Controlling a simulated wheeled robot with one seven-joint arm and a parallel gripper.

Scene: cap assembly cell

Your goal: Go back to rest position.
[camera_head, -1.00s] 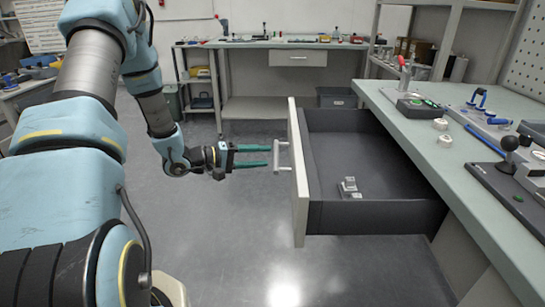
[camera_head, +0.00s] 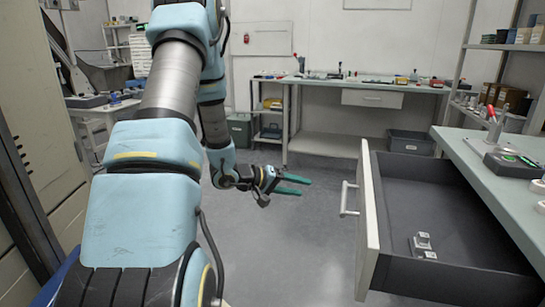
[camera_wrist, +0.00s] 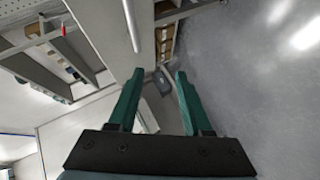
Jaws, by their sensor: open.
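My gripper (camera_head: 291,185) is at the middle of the head view, left of the open drawer (camera_head: 367,220) and clear of its handle (camera_head: 347,198). Its two green fingers are apart with nothing between them. In the wrist view the gripper (camera_wrist: 158,75) also shows open and empty, with the floor and furniture beyond it. The drawer is pulled out from under the right workbench, and a small metal part (camera_head: 423,245) lies inside it.
The right workbench (camera_head: 475,165) carries a device with a red handle (camera_head: 491,118). A back bench (camera_head: 340,85) with a closed drawer stands across the room. A tall cabinet (camera_head: 40,120) is close on the left. The grey floor (camera_head: 290,245) between is clear.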

